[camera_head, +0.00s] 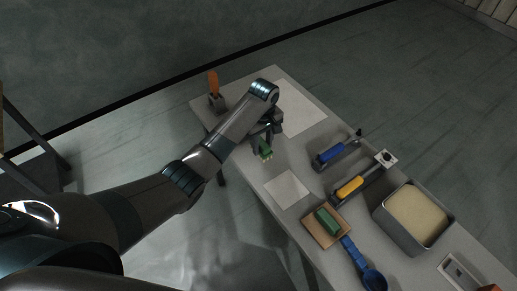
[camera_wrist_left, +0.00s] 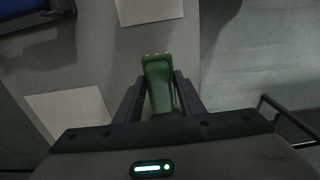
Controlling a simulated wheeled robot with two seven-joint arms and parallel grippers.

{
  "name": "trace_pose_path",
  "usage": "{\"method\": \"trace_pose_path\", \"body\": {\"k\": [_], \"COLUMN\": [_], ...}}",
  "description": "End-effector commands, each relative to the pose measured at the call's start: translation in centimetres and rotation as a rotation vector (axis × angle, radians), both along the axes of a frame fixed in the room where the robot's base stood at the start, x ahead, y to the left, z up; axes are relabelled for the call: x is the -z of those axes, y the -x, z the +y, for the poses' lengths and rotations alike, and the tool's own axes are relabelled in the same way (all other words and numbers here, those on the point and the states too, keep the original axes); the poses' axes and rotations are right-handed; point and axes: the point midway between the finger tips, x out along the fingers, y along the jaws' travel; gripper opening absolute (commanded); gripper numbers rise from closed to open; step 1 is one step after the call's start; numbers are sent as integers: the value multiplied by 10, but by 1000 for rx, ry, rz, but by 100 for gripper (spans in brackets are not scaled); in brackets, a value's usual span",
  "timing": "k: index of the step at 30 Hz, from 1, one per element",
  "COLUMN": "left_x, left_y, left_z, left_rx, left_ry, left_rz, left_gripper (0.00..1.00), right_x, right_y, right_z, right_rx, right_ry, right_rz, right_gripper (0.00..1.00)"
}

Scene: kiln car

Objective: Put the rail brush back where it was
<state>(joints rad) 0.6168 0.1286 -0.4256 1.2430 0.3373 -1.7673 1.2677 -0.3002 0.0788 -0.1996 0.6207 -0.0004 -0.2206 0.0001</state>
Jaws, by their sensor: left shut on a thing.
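My left gripper (camera_head: 264,146) is shut on a green thing (camera_head: 265,154), which I take to be the rail brush. In the left wrist view the green thing (camera_wrist_left: 158,82) stands between the two fingers of the gripper (camera_wrist_left: 160,100), with small pale dots along its far end. In the head view it is over the table, between a small white sheet and a larger one. I cannot tell whether it touches the table. My right gripper is not in view.
The grey table (camera_head: 240,160) holds a small white sheet (camera_head: 287,188), a larger sheet (camera_head: 300,112), an orange-handled tool (camera_head: 213,83), blue (camera_head: 331,154) and yellow (camera_head: 350,187) handled tools, a brown tray (camera_head: 313,227) with a green block, a blue scoop (camera_head: 374,280) and a sand-filled bin (camera_head: 399,237).

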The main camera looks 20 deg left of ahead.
Motion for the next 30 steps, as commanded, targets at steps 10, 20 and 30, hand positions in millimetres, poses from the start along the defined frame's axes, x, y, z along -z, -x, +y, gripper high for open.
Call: {"method": "trace_pose_path", "body": {"k": [10, 20, 30], "left_x": [8, 18, 48], "left_y": [-1, -1, -1], "left_z": [14, 14, 14], "left_rx": [1, 0, 0], "left_ry": [1, 0, 1], "left_rz": [-1, 2, -1], "left_gripper": [0, 0, 0], "right_x": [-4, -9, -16], "right_y": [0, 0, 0], "right_z": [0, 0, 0], "right_rx": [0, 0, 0], "right_ry": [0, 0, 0], "right_rz": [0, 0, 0], "right_gripper": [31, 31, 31]}}
